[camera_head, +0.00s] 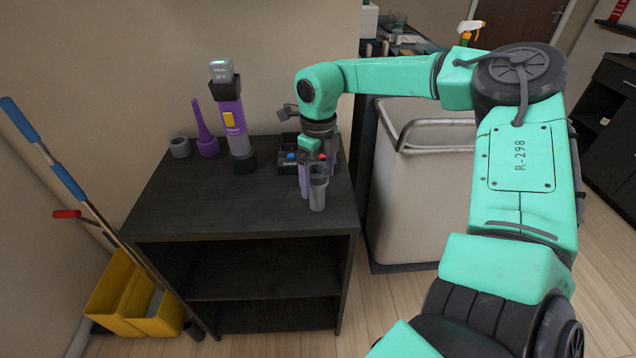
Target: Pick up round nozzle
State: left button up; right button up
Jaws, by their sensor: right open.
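A short grey ring-shaped piece (180,147), which looks like the round nozzle, stands at the back left of the dark cabinet top. Next to it is a purple piece with a tall thin spout (205,138). A purple and grey handheld vacuum (232,125) stands upright to their right. My right gripper (312,190) points down over the right front part of the cabinet top, well to the right of the ring-shaped piece. It is open, with nothing clearly seen held. Its fingers are small here, and whether they touch the top cannot be told. My left gripper is out of view.
The dark cabinet (240,222) has open shelves below. A black box with a blue knob (289,158) sits behind my right gripper. A mop handle (85,200) and yellow bucket (130,298) stand left. A grey bin (415,195) is right. The cabinet top's front left is clear.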

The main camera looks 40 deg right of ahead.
jog(key=c, duration=1.5)
jog(key=shift+o, duration=0.2)
notch_tip(320, 180, up, 20)
